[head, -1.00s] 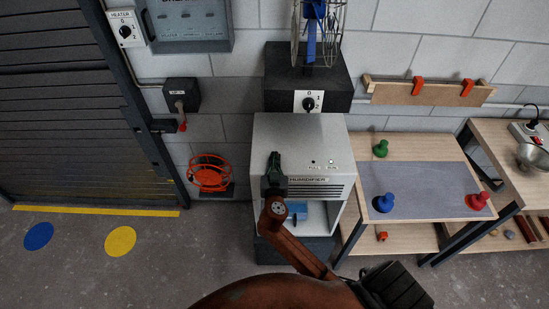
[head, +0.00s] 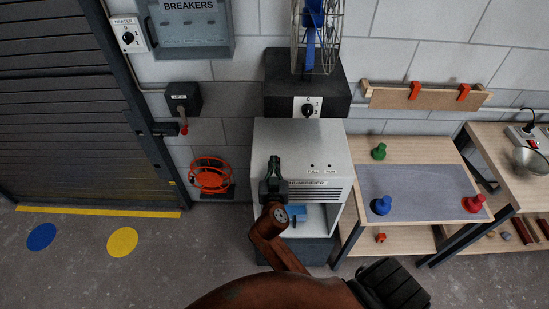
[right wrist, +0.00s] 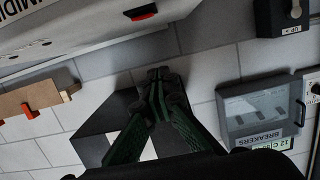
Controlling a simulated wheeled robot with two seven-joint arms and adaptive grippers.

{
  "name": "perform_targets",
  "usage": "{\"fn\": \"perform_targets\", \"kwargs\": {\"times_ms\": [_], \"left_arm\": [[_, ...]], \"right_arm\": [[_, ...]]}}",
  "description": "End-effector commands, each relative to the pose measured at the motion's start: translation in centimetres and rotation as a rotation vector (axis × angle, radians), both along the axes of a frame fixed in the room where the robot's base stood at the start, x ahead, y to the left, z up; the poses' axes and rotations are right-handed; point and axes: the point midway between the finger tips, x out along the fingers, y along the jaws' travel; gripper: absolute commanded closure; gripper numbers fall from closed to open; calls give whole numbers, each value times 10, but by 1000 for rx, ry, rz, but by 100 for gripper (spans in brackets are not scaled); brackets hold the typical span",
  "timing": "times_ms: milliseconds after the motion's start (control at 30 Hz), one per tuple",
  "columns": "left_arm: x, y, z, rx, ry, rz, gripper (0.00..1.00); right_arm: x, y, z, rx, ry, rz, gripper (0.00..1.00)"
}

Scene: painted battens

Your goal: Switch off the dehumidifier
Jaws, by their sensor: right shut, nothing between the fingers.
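The dehumidifier (head: 285,140) is a pale grey box with a vent and a partly covered name label on its front, below the black fan stand. Two small lamps marked FULL and RUN (head: 330,166) are on its top, both dark. In the right wrist view its pale casing (right wrist: 70,22) fills the top left, with a red rocker switch (right wrist: 141,13) in a black surround. My right gripper (head: 274,160) is shut and empty in front of the dehumidifier, hiding part of its front. In the right wrist view the closed fingertips (right wrist: 158,76) are apart from the switch. My left gripper is not in view.
A fan (head: 313,40) stands on a black box with a dial, behind the dehumidifier. A bench (head: 410,150) with coloured knobbed pieces is to the right. A breaker box (head: 190,30), a lever switch and an orange hose reel (head: 211,176) are on the wall to the left.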

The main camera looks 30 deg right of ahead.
Motion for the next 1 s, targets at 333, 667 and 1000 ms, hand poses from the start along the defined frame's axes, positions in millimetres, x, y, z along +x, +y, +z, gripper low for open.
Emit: {"fn": "perform_targets", "kwargs": {"times_ms": [333, 667, 1000], "left_arm": [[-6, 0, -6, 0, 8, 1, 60], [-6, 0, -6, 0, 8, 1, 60], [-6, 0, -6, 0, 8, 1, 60]], "right_arm": [[-31, 20, 13, 1, 1, 0, 100], [-32, 20, 14, -1, 1, -1, 100], [-39, 13, 4, 7, 34, -7, 100]]}}
